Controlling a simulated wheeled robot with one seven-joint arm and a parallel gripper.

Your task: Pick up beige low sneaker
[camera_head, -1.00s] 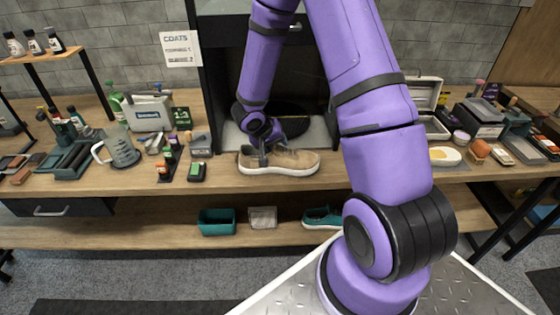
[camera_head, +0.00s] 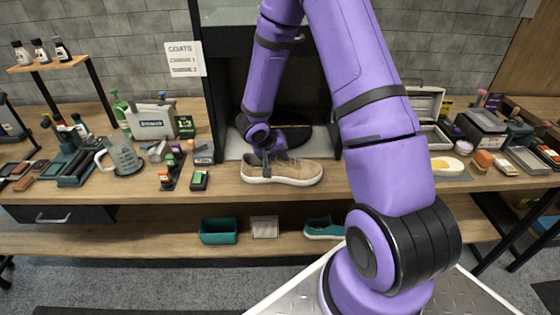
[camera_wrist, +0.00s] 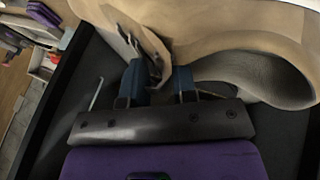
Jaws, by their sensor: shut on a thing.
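The beige low sneaker (camera_head: 290,172) with a pale sole sits at the front edge of the workbench, in front of the dark booth, its toe to the right. My gripper (camera_head: 266,163) reaches down to its heel-side upper from behind. In the wrist view the beige sneaker (camera_wrist: 240,32) fills the top, its opening to the right. There my gripper (camera_wrist: 157,80) has its blue fingers closed on the edge of the upper. The fingertips are partly hidden by the material. I cannot tell whether the sole is off the bench.
A clear jug (camera_head: 124,157), small bottles and a green-screened device (camera_head: 199,180) stand left of the sneaker. A yellow-and-white oval item (camera_head: 446,165) and an open case (camera_head: 428,105) are to the right. A teal bin (camera_head: 218,231) and a teal shoe (camera_head: 323,228) are on the lower shelf.

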